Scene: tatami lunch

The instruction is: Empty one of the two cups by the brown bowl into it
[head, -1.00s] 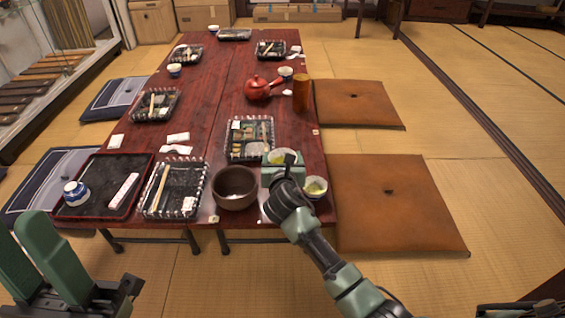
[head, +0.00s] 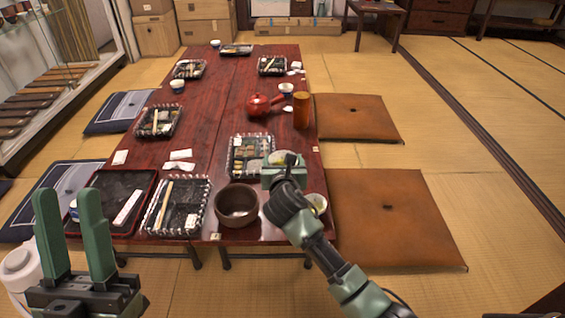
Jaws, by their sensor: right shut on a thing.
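The brown bowl (head: 237,215) stands upright at the table's near edge; a small pale patch shows inside it. My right gripper (head: 284,170) is shut on a cup (head: 281,158) with yellow-green contents, behind and right of the bowl. The gripper hides most of this cup; it looks roughly upright, apart from the bowl. The other cup (head: 317,202), with similar contents, stands right of the bowl, partly behind my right arm. My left gripper (head: 75,205) is open and empty at the lower left, in front of the table.
A bento tray (head: 247,157) lies behind the bowl and a lidded-looking black tray (head: 194,220) left of it. A red teapot (head: 260,105) and a brown cylinder (head: 301,112) stand farther back. A blue-white cup (head: 74,211) is partly hidden by my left gripper. Orange cushions (head: 390,225) lie right.

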